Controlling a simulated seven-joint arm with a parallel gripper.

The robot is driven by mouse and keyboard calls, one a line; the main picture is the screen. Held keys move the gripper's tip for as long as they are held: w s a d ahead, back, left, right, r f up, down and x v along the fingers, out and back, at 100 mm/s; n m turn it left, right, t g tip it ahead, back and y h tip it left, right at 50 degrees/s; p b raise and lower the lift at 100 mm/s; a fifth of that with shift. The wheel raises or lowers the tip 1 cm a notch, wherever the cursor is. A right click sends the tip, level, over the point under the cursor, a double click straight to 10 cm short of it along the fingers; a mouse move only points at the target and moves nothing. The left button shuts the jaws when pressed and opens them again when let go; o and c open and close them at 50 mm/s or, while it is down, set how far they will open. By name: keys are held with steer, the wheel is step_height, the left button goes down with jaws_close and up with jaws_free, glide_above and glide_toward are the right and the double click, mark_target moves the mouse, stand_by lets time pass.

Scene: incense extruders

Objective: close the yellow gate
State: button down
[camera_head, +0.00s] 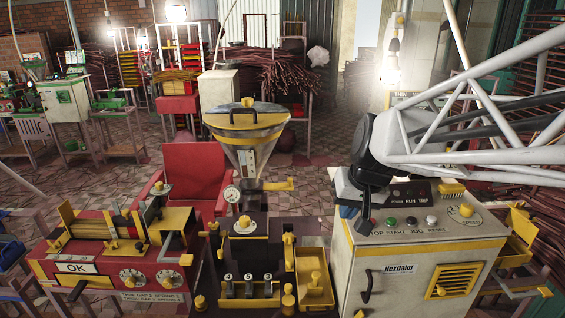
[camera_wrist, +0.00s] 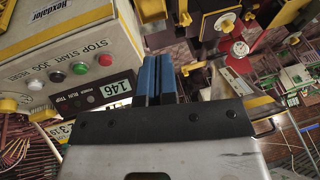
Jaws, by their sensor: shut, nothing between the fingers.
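A yellow slide-like handle (camera_head: 277,186) sticks out to the right just below the hopper (camera_head: 245,130) on the middle machine; I take it to be the yellow gate, but its exact position in its slot is too small to tell. A yellow part (camera_wrist: 193,68) shows just right of my fingers in the wrist view; I cannot tell if it is the same piece. My gripper (camera_head: 345,190) is right of the handle, beside the white cabinet's control panel, and apart from the handle. Its blue fingers (camera_wrist: 158,62) are together and empty.
The white cabinet (camera_head: 350,255) with its buttons stands close under my arm on the right. A red chair (camera_head: 195,170) is behind. A yellow tray (camera_head: 314,291) sits in front of the middle machine.

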steer(key=w+a+f, duration=0.1)
steer(key=w+f, duration=0.2)
steer(key=w, duration=0.9)
steer(key=w+a+f+m+t+y, duration=0.1)
steer(key=w+f, duration=0.2)
steer(key=w, duration=0.9)
steer(key=w+a+f+t+y, duration=0.1)
steer(key=w+f, duration=0.1)
steer(key=w, duration=1)
steer(key=shift+f+m, duration=0.3)
steer(key=shift+f, duration=0.1)
glide_toward(277, 185)
steer(key=w+d+f, duration=0.2)
steer(key=d+f, duration=0.2)
steer(key=shift+d, duration=0.2)
steer(key=shift+w, duration=0.15)
steer(key=shift+a, duration=2.95)
